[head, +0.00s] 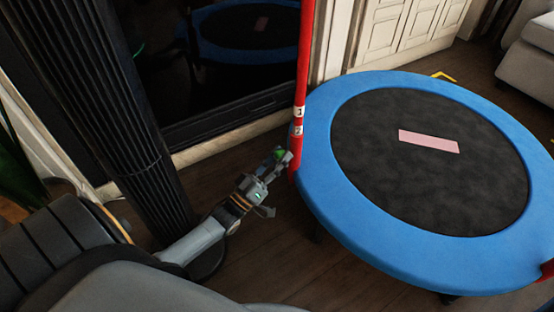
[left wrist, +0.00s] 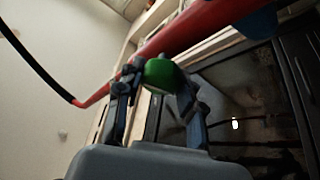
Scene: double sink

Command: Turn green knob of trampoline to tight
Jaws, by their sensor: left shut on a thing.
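The trampoline has a blue rim (head: 315,165) and a dark mat, with a red upright post (head: 303,65) at its left edge. The post carries white labels marked 1 and 2. The green knob (head: 279,153) is low on the post, partly hidden by my fingers. My left gripper (head: 278,156) reaches in from the left and is shut on it. In the left wrist view the green knob (left wrist: 160,73) sits between the two fingers (left wrist: 158,85), right below the red post (left wrist: 185,33). My right gripper is not in view.
A dark ribbed column (head: 130,110) stands left of my left arm, in front of a dark glass panel (head: 220,60). White cabinets (head: 400,30) are behind the trampoline. A light sofa (head: 530,65) is at the far right. Wooden floor is bare between column and trampoline.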

